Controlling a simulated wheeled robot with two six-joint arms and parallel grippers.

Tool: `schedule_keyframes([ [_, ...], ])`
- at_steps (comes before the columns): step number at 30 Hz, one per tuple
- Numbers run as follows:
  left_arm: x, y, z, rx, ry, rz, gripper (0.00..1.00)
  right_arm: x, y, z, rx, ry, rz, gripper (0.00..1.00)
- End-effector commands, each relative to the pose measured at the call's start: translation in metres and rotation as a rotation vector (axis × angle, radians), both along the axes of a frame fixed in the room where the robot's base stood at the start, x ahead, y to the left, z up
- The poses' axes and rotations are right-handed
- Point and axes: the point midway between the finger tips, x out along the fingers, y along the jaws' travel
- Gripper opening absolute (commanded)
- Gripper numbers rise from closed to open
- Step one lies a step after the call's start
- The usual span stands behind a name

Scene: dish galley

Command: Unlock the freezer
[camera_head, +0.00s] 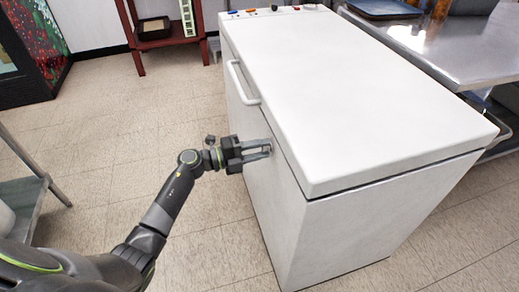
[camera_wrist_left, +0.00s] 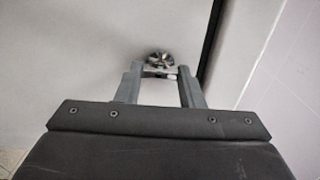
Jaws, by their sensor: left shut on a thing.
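The white chest freezer (camera_head: 350,85) stands in the middle of the head view with its lid down. A white handle (camera_head: 240,85) is on its front side. My left gripper (camera_head: 268,148) is at the freezer's front side, just below the lid edge. In the left wrist view the gripper (camera_wrist_left: 160,74) is shut on a small key, mostly hidden between the fingertips. A round shiny metal lock (camera_wrist_left: 160,58) on the white panel is right at the fingertips. I cannot tell how far the key is in or how it is turned. My right gripper is not in view.
A steel table (camera_head: 455,50) stands behind the freezer at the right. A dark red stand (camera_head: 172,45) with a tray is at the back left. A shelf (camera_head: 25,195) is at the left edge. The tiled floor (camera_head: 115,120) left of the freezer is clear.

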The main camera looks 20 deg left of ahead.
Motion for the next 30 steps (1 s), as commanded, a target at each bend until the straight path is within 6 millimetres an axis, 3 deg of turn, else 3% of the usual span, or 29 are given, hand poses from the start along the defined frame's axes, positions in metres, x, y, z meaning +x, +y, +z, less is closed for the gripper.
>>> schedule_keyframes([
  [3,-0.001,0.000,-0.002,0.004,0.001,0.000,0.12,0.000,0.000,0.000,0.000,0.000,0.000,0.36],
  [4,-0.001,0.000,-0.002,0.004,0.001,0.000,0.36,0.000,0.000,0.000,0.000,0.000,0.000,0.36],
  [9,0.000,0.000,-0.001,0.002,0.002,0.000,0.56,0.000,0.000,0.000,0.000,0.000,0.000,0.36],
  [23,-0.002,0.004,-0.001,0.002,0.001,0.001,0.56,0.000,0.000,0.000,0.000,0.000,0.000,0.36],
  [30,-0.025,0.038,-0.002,0.006,0.003,0.003,0.56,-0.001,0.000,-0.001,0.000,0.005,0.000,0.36],
])
